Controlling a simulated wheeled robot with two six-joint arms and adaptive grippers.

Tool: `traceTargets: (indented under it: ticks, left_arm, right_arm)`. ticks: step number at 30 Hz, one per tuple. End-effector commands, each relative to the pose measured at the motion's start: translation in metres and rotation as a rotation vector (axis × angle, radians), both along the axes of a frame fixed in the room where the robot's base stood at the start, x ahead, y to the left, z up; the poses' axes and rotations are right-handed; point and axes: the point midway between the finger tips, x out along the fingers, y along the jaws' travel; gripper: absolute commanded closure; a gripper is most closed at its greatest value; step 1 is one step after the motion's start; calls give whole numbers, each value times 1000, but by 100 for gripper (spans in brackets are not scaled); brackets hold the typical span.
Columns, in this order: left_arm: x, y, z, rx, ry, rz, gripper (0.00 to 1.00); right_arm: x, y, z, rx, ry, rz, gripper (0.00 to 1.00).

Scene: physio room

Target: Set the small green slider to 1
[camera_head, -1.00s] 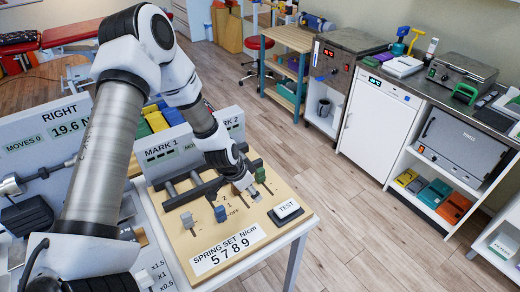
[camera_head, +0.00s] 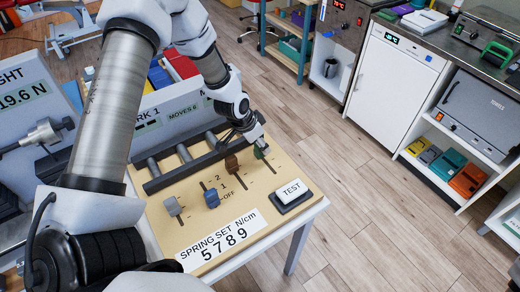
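The small green slider (camera_head: 260,152) is at the right end of a row of sliders on the tan panel (camera_head: 237,211), near the panel's far right edge. My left gripper (camera_head: 257,141) points down right at it, its fingertips at or just above the slider's top. Contact and the finger gap are too small to make out. To the left stand a brown slider (camera_head: 231,163), a blue slider (camera_head: 212,198) and a grey slider (camera_head: 173,206). The marks 2, 1 and OFF are printed between the blue and brown sliders. My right gripper is not in view.
A TEST button (camera_head: 291,191) on a dark base sits at the panel's right corner. Dark bars (camera_head: 190,165) run behind the sliders. Open floor lies right of the table.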

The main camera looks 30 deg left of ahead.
Motion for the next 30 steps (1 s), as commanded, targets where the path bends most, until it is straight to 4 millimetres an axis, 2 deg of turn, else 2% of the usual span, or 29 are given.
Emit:
traceTargets:
  ticks: [7, 11, 12, 17, 24, 30]
  left_arm:
    - [1, 0, 1, 0, 0, 1, 52]
    - [0, 0, 1, 0, 0, 1, 98]
    - [0, 0, 1, 0, 0, 1, 100]
    - [0, -1, 0, 0, 1, 0, 100]
    - [-12, -29, -2, 1, 3, -3, 100]
    - [-14, -33, 0, 0, 3, 0, 100]
  right_arm:
    - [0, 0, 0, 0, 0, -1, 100]
    - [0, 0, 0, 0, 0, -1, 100]
    - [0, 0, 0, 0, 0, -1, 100]
    - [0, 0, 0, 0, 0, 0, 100]
    - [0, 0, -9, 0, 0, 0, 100]
    - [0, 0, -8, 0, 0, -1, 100]
